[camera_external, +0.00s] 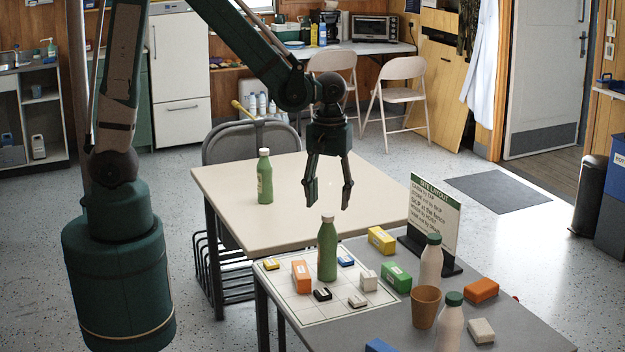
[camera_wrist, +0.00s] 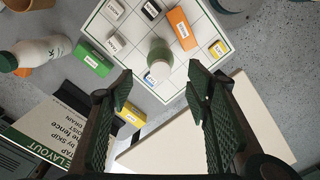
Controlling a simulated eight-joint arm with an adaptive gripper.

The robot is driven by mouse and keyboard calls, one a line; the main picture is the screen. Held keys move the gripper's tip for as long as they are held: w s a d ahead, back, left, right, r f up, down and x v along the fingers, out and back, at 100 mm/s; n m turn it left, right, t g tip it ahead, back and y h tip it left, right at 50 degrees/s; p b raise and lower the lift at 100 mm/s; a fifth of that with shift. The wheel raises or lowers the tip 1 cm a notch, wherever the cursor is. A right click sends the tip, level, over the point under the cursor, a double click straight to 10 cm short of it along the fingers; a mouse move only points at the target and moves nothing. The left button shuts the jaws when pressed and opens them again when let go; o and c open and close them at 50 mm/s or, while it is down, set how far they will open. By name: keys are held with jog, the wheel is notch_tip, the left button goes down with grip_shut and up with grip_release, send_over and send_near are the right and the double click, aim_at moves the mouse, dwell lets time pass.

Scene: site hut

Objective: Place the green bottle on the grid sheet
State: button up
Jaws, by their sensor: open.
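A green bottle (camera_external: 327,250) with a pale cap stands upright on the white grid sheet (camera_external: 330,311), among small blocks. In the wrist view the bottle (camera_wrist: 160,52) is seen from above, standing on the grid sheet (camera_wrist: 130,28). A second green bottle (camera_external: 264,178) with a white cap stands on the cream table. My gripper (camera_external: 329,198) points down, open and empty, above the bottle on the sheet and apart from it. In the wrist view the bottle shows beyond the gap between my fingertips (camera_wrist: 162,88).
Several labelled blocks, such as an orange one (camera_external: 301,276), stand on the sheet. A green block (camera_external: 396,276), yellow block (camera_external: 381,240), sign (camera_external: 436,219), brown cup (camera_external: 425,306) and two pale bottles (camera_external: 431,264) crowd the right. The cream tabletop (camera_external: 225,195) is mostly clear.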

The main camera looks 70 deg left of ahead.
jog(key=s+a+r+m+t, duration=0.3)
jog(key=s+a+r, duration=0.3)
jog(key=r, duration=0.3)
jog(key=s+a+r+m+t, duration=0.4)
jog(key=s+a+r+m, duration=0.2)
jog(key=s+a+r, duration=0.1)
jog(key=shift+w+v, duration=0.2)
jog(key=shift+v, duration=1.15)
jog(key=shift+r, duration=0.15)
